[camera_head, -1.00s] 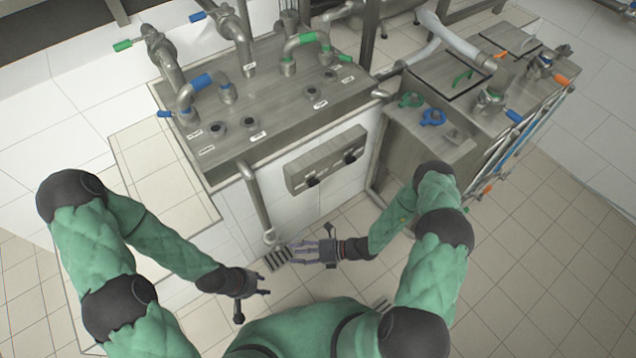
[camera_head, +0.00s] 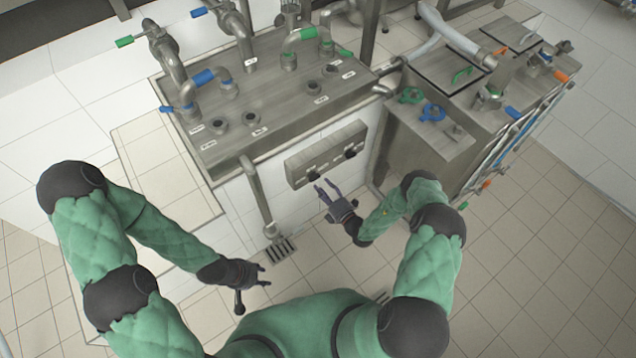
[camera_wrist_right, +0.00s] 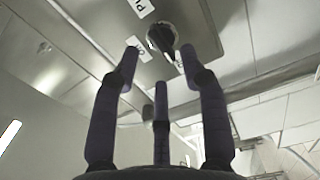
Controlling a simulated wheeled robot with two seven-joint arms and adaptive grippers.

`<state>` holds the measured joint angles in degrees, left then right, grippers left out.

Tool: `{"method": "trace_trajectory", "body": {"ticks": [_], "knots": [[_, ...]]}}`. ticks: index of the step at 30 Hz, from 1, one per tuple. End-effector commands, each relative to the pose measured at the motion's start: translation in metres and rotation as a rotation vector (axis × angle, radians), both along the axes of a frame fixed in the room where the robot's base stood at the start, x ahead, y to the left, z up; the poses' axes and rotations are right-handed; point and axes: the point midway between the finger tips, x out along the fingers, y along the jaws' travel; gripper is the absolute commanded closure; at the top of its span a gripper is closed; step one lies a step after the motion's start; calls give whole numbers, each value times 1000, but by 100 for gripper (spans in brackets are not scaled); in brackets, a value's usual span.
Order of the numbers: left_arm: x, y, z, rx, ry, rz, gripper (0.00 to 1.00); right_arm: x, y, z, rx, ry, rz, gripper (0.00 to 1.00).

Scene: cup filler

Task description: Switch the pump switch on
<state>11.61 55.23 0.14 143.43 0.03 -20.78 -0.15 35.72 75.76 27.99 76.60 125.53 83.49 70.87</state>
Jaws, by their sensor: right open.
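A grey metal switch box (camera_head: 326,154) with two dark rotary knobs is on the front of the steel counter. The left knob (camera_head: 312,171) is just above my right gripper (camera_head: 323,187); the right knob (camera_head: 350,151) is farther right. In the right wrist view a dark knob with a pointed grip (camera_wrist_right: 163,38) sits beyond my open fingers (camera_wrist_right: 160,75), beside a label (camera_wrist_right: 140,7) that starts with "PU". No contact with the knob is visible. My left gripper (camera_head: 264,275) is open and empty, low and away from the box.
The steel counter (camera_head: 285,120) carries pipes with blue and green handles. A vertical pipe (camera_head: 258,195) runs down left of the box to a floor drain (camera_head: 281,250). A steel cabinet (camera_head: 430,140) with blue and green valve knobs stands to the right.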

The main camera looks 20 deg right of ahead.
Motion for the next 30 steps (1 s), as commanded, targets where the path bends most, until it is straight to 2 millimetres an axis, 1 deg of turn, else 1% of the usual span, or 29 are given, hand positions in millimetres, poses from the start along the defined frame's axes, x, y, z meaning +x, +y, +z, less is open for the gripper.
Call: {"method": "trace_trajectory", "body": {"ticks": [1,3,7,12,19,20,21,23,24,25,30], "knots": [[0,0,-4,0,0,0,60,9,4,-1,-2,-4,4,56],[0,0,-6,0,0,0,60,18,7,-1,-2,-3,3,56],[0,0,-8,0,0,0,60,30,11,0,-2,-2,2,56],[0,0,-9,0,0,0,60,36,13,0,-2,-2,1,56],[0,0,-9,0,0,0,60,36,13,1,-2,-1,1,56],[0,0,-9,0,0,0,60,36,13,1,-2,-1,1,59],[0,0,-9,0,0,0,60,36,13,1,-2,-1,1,70],[0,0,-9,0,0,0,60,36,13,1,-2,-1,1,87],[0,0,-9,0,0,0,60,36,13,1,-2,-1,1,99],[0,0,-9,0,0,0,60,36,13,1,-2,-1,1,100],[0,0,-9,0,0,0,60,36,13,0,-1,0,1,100]]}}
